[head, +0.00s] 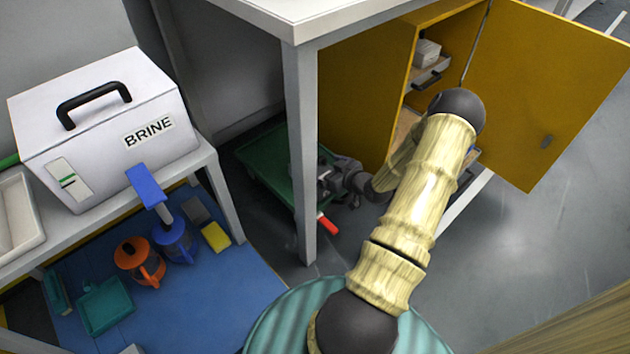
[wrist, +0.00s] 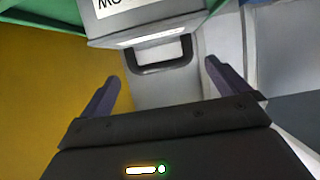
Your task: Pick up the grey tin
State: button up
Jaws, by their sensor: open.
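In the wrist view, a grey box-like thing (wrist: 145,17) with a white label reading "MO…" is cut off by the top edge. A dark handle (wrist: 162,68) shows just below it. I cannot tell whether this is the grey tin, and no other clear grey tin shows. My gripper (wrist: 162,72) is open, one finger on each side of the handle in the picture, with nothing held.
A table (head: 300,14) and its leg (head: 301,150) stand close to my arm. A green tray (head: 262,160) lies behind the leg. A yellow cabinet (head: 365,85) has its door (head: 545,90) open. A white BRINE box (head: 100,130) sits on a bench at left. Floor at right is clear.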

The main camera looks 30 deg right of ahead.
aim_at(319, 173)
jog(key=b+x, duration=0.2)
jog(key=x, duration=0.1)
jog(key=shift+w, duration=0.1)
jog(key=shift+w+r, duration=0.1)
jog(key=shift+w, duration=0.15)
jog(key=c, duration=1.6)
jog(key=shift+r, duration=0.15)
jog(key=shift+c, duration=0.9)
notch_tip(319, 173, up, 10)
jog(key=p, duration=0.7)
